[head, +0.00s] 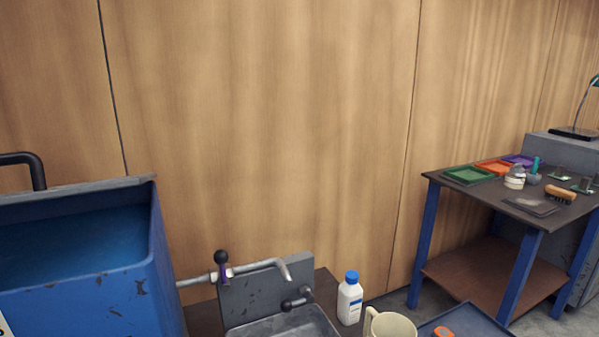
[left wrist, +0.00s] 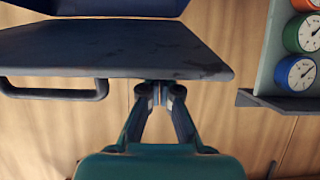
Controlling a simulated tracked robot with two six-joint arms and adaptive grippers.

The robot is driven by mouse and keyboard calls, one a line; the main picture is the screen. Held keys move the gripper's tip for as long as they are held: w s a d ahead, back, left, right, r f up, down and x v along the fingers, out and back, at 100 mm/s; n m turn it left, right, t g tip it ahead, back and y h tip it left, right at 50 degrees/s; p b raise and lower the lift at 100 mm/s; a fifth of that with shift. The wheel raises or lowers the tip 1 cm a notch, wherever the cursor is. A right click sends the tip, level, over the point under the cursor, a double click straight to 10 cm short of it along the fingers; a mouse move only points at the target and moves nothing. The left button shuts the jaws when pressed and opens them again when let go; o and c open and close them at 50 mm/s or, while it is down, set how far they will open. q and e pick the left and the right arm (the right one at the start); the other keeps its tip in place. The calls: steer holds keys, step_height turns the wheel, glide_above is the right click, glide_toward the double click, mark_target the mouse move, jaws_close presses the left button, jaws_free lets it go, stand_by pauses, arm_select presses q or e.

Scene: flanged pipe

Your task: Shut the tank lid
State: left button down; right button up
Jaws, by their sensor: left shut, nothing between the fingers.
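The blue tank (head: 168,265) stands at the left edge of the head view, cut off by the frame. A thin grey edge runs along its top back, with a dark bent handle (head: 38,168) rising behind it. The left wrist view shows the lid (left wrist: 110,50) as a dark flat plate with a bar handle (left wrist: 55,93) on its edge. My left gripper (left wrist: 159,93) is shut and empty, its fingertips close to the lid's edge, right of the handle. I cannot tell whether they touch. My right gripper is in neither view.
A tap (head: 270,263) over a sink (head: 285,325) is right of the tank, with a white bottle (head: 350,300) and mug (head: 390,325) beyond. A workbench (head: 430,178) stands at right. A gauge panel (left wrist: 270,85) is right of the lid in the wrist view.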

arm_select(q)
steer(key=shift+s+d+f+b, duration=0.1)
steer(key=shift+s+f+b, duration=0.1)
steer(key=shift+f+b, duration=0.4)
steer(key=shift+s+d+f+b, duration=0.1)
steer(key=shift+s+f+b, duration=0.2)
steer(key=shift+f, duration=0.5)
steer(key=shift+s+d+f+b, duration=0.1)
steer(key=shift+f+b, duration=0.45)
steer(key=shift+f, duration=0.15)
steer(key=shift+r, duration=0.1)
steer(key=shift+s+d+r+p, duration=0.1)
steer(key=shift+s+r+p, duration=0.05)
steer(key=shift+r+p, duration=0.4)
steer(key=s+d+r+p, duration=0.1)
steer(key=s+r+p, duration=0.2)
steer(key=p, duration=0.6)
step_height(320, 180, up, 3)
steer(key=shift+d+f+p, duration=0.1)
steer(key=shift+d+p, duration=0.25)
steer(key=shift+p, duration=0.05)
steer(key=shift+s, duration=0.1)
